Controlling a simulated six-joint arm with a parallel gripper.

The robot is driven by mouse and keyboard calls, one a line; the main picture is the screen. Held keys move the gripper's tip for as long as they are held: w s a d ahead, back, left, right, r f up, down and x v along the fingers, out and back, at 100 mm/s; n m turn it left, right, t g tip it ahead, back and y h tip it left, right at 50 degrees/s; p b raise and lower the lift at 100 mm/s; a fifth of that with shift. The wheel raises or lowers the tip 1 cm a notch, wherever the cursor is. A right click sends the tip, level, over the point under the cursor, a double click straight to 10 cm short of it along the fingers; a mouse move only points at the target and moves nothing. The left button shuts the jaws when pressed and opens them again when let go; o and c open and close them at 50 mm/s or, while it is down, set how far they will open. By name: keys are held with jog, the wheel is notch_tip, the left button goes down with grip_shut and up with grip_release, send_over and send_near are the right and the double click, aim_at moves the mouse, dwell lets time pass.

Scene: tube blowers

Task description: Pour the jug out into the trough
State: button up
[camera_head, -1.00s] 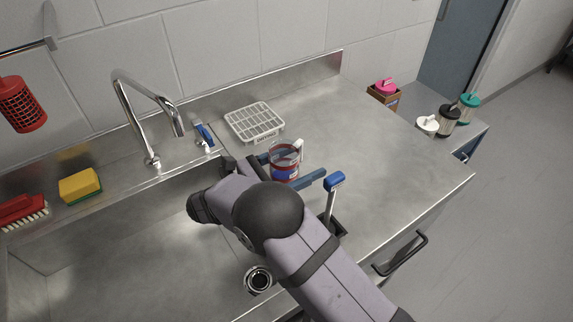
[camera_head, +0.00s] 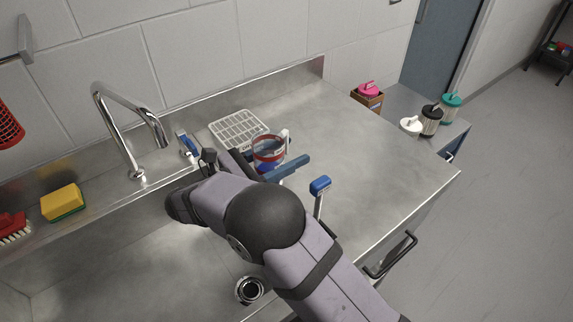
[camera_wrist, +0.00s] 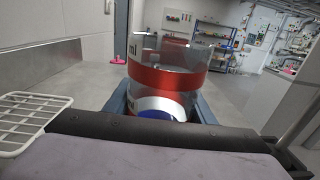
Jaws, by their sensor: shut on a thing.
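The jug (camera_head: 268,153) is clear, with a red band and a blue patch low on its side and a white handle. It also shows upright in the wrist view (camera_wrist: 168,75). My gripper (camera_head: 272,162) is shut on it, with a blue finger on each side. The jug seems to be held a little above the counter beside the white rack; its base is hidden. The steel sink basin (camera_head: 120,255) at lower left is the only trough-like thing in view; my arm hides part of it. I cannot tell what is in the jug.
A white wire rack (camera_head: 238,130) lies behind the jug. A tap (camera_head: 128,125) arches over the sink's back edge. A blue-headed tool (camera_head: 320,186) stands right of my gripper. A sponge (camera_head: 62,201) lies at left. The counter to the right is clear.

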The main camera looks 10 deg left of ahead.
aim_at(279, 138)
notch_tip(279, 138, up, 5)
jog(key=shift+a+r, duration=0.15)
jog(key=shift+a, duration=0.15)
jog(key=s+a+f+n+t+y+p, duration=0.1)
jog(key=s+a+n+t+y+p, duration=0.1)
jog(key=a+n+y, duration=0.3)
jog(key=s+a+f+n+t+y+p, duration=0.1)
jog(key=s+a+n+t+y+p, duration=0.1)
jog(key=a+n+y, duration=0.4)
jog(key=s+a+t+y, duration=0.1)
jog(key=s+a+y, duration=0.1)
jog(key=a+y, duration=0.3)
jog(key=shift+a+f+n+t, duration=0.15)
jog(key=shift+a+n+t, duration=0.15)
jog(key=shift+a, duration=1.25)
jog(key=shift+s+f, duration=0.1)
jog(key=shift+f, duration=0.15)
jog(key=shift+t, duration=0.3)
jog(key=f+b, duration=0.1)
jog(key=s+d+f+b, duration=0.1)
jog(key=f, duration=0.1)
jog(key=s+f+b, duration=0.1)
jog(key=b, duration=0.1)
jog(key=shift+d+f, duration=0.15)
jog(key=shift+d, duration=0.05)
